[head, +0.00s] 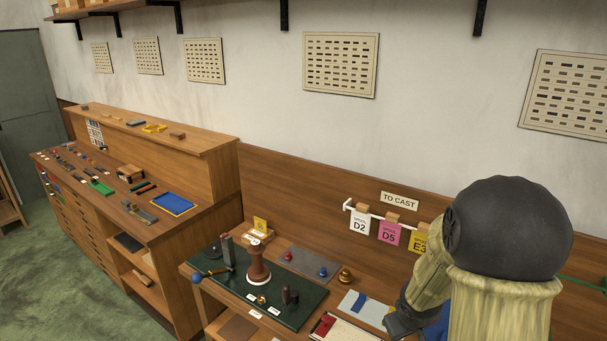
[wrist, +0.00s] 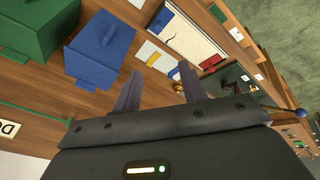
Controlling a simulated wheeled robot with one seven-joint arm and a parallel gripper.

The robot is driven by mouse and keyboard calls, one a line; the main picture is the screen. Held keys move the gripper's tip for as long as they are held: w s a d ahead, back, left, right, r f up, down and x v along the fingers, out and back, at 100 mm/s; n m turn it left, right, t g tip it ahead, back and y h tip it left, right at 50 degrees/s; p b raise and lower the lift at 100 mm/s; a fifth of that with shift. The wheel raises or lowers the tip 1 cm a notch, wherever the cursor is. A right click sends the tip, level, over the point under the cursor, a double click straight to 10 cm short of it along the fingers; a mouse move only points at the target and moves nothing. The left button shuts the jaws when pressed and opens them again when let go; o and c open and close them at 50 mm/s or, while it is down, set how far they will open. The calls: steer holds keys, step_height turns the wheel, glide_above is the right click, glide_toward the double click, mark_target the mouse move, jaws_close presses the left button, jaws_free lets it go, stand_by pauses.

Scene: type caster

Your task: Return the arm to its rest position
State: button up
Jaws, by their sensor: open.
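My gripper (wrist: 160,88) shows in the wrist view with its two dark fingers spread apart and nothing between them. It is above the wooden bench, near a blue lidded box (wrist: 95,60). In the head view my bent arm fills the lower right, with its dark end low beside the bench's front items; the fingers cannot be made out there.
A green box (wrist: 40,28) stands beside the blue one. Hanging cards (head: 390,234) line the back panel. Green floor (head: 70,290) is open at left.

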steer(key=s+a+r+m+g+y+b, duration=0.1)
steer(key=s+a+m+b, duration=0.2)
steer(key=s+a, duration=0.5)
steer(key=s, duration=0.4)
steer(key=shift+a+r+g+y, duration=0.2)
steer(key=shift+r+g+y, duration=0.05)
steer(key=shift+g+y, duration=0.05)
